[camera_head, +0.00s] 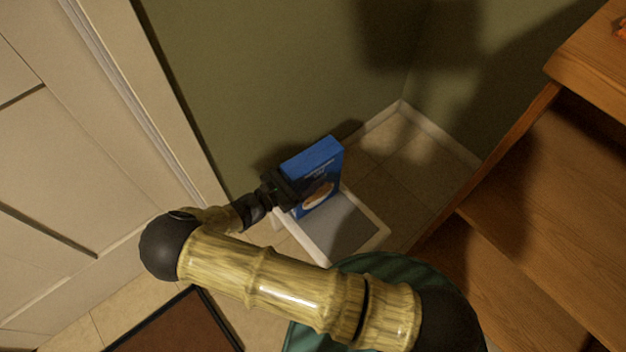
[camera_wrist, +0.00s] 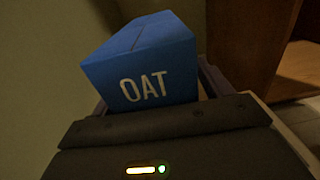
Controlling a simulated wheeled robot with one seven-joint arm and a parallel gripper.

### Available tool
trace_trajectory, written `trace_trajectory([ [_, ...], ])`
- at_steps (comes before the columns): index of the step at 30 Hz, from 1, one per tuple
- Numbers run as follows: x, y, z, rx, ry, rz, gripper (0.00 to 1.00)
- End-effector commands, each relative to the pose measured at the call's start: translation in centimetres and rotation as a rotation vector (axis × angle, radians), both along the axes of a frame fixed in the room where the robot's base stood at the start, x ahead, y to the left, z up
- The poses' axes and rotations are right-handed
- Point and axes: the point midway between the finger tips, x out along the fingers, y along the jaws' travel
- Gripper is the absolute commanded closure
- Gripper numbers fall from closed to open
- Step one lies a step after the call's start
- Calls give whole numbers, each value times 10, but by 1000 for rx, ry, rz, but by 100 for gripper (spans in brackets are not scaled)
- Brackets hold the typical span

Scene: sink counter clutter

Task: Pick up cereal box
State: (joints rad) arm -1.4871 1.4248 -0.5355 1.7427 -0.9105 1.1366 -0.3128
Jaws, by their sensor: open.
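The cereal box (camera_head: 317,179) is blue and stands upright near the wall, on or just behind a white-rimmed grey tray (camera_head: 343,229). In the wrist view the top of the box (camera_wrist: 146,62) fills the middle, with "OAT" in white on one side. My gripper (camera_head: 289,189) is at the box's left side in the head view. Its jaws are open, with the box between the two fingers in the wrist view (camera_wrist: 153,98). I cannot tell whether either finger touches the box. The lower part of the box is hidden in the wrist view.
A wooden shelf unit (camera_head: 540,200) stands at the right. A white panelled door (camera_head: 80,140) is at the left. A green rounded thing (camera_head: 395,268) lies partly behind my arm. A dark-edged brown mat (camera_head: 180,325) is on the floor. Tiled floor is bare right of the box.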

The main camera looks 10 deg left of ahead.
Motion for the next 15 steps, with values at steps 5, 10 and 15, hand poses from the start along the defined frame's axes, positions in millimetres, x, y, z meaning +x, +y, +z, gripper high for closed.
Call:
trace_trajectory([
  [5,0,0,0,0,0,0,47],
  [10,0,0,0,0,0,0,81],
  [15,0,0,1,-1,-1,0,100],
])
